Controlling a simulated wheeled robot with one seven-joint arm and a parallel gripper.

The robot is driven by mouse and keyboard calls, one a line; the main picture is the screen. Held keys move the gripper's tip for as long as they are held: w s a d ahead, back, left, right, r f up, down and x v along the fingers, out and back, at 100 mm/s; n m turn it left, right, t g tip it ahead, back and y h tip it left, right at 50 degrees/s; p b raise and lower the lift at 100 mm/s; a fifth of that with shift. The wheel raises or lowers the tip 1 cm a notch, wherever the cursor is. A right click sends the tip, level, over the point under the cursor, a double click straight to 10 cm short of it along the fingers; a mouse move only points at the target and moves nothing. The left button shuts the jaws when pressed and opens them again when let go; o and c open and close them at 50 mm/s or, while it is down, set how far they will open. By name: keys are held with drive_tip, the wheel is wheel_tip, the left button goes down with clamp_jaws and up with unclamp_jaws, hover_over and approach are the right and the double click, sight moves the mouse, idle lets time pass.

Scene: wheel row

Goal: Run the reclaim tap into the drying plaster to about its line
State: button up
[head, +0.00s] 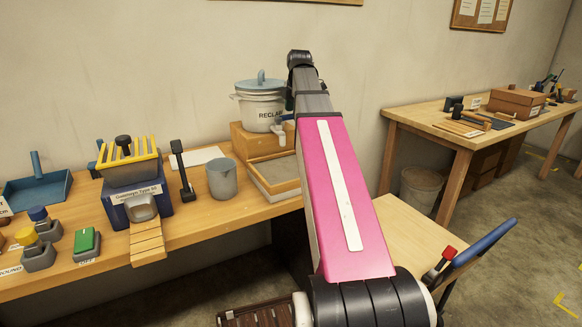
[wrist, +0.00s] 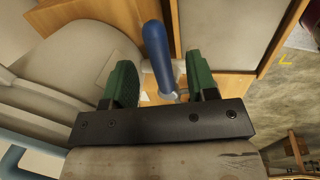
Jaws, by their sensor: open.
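The reclaim pot (head: 258,108) is pale grey with a blue-grey lid and lettering that my arm partly covers. It stands on a wooden block, with its tap (head: 278,131) low on its right side. The drying plaster tray (head: 262,188), wood-rimmed with a pale inside, sits below the tap; I cannot make out a line in it. My gripper (wrist: 161,80) is open, its green fingers on either side of the tap's blue handle (wrist: 157,50). I cannot tell whether they touch it. In the head view my arm hides most of the gripper.
A grey jug (head: 222,180) stands left of the plaster tray. A dark upright tool (head: 182,172) and a blue box with a yellow rack (head: 133,190) stand farther left. A second table (head: 440,125) is at the right, with a bin (head: 420,188) beneath it.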

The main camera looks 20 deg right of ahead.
drive_tip(key=shift+s+d+r, duration=0.1)
drive_tip(key=shift+s+r, duration=0.1)
drive_tip(key=shift+r, duration=0.7)
drive_tip(key=shift+s+a+r, duration=0.1)
drive_tip(key=shift+s+r, duration=0.05)
drive_tip(key=shift+r, duration=0.8)
drive_tip(key=shift+s+d+r, duration=0.1)
drive_tip(key=shift+s+r, duration=0.1)
drive_tip(key=shift+r, duration=0.7)
